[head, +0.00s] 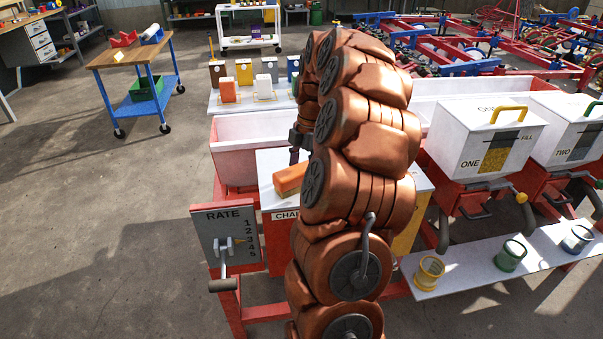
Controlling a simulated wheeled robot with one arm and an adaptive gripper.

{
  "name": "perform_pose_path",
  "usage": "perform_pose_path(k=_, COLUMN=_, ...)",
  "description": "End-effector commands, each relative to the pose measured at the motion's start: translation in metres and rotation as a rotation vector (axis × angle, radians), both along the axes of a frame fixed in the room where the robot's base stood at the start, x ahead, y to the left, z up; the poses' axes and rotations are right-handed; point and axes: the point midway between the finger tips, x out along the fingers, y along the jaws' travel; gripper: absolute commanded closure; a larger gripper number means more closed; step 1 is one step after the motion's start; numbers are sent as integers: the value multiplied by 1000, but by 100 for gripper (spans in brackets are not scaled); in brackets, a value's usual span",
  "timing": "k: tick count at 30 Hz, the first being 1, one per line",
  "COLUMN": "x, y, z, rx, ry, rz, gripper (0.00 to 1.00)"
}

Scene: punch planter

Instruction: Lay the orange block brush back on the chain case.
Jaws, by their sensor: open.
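The orange block brush (289,179) lies at the left part of the white top of the chain case (268,162), whose red front carries a partly covered "CHA" label. The brush looks flat on the top, and its right end is hidden behind my arm. My gripper (297,146) is a small dark shape just above and behind the brush, mostly covered by my copper-coloured arm. It is open and appears apart from the brush. Its fingertips are hard to make out.
A rate plate (226,238) with a lever stands at the front left. White hoppers (486,140) and a shelf with coloured cups (429,272) are at the right. Several coloured blocks stand on a white shelf (225,105) behind. The floor at left is clear around a blue cart (148,95).

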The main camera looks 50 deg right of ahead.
Motion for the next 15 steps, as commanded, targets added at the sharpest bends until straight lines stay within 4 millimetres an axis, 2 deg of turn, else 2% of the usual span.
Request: perform_pose_path(k=15, x=-2, y=-10, z=72, rx=-2, ry=-2, rz=1, gripper=24)
